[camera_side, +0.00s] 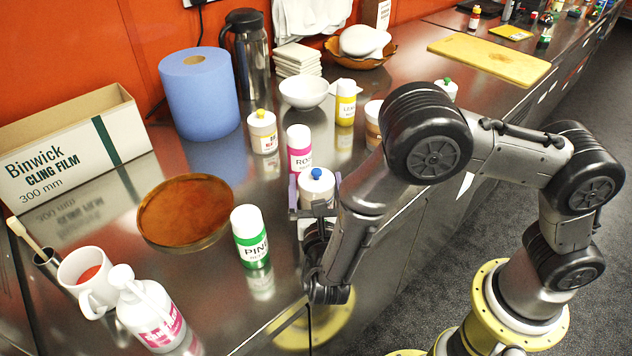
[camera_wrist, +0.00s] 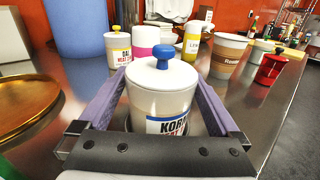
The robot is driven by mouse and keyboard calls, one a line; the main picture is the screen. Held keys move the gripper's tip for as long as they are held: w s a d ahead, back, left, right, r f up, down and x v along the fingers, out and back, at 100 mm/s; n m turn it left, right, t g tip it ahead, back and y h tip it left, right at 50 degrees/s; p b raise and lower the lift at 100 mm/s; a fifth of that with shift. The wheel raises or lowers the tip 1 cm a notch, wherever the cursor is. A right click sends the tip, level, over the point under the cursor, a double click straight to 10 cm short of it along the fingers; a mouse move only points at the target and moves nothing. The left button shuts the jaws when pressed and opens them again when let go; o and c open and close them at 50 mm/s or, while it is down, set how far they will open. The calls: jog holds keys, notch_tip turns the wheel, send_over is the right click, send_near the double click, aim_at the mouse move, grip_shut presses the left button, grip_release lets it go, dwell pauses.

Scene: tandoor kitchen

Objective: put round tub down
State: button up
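The round tub (camera_side: 317,187) is white with a lid that has a blue knob. In the wrist view the tub (camera_wrist: 162,95) is upright, and part of its label, starting "KOR", shows. My gripper (camera_side: 315,195) is level and has its two purple-grey fingers against the two sides of the tub, shut on it. In the wrist view the gripper (camera_wrist: 165,85) hides the tub's lower part. I cannot tell whether its base touches the steel counter (camera_side: 215,290).
A green-labelled bottle (camera_side: 251,238) stands left of the tub, and a pink-labelled bottle (camera_side: 299,148) stands close behind it. A brown round tray (camera_side: 185,210) lies further left. Another tub (camera_side: 262,132) stands further back. The counter's front edge is close to my gripper.

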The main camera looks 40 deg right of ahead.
aim_at(318, 197)
jog(key=shift+r, duration=0.1)
jog(key=shift+r, duration=0.3)
jog(key=v, duration=0.7)
jog(key=shift+s+a, duration=0.15)
jog(key=shift+s, duration=0.1)
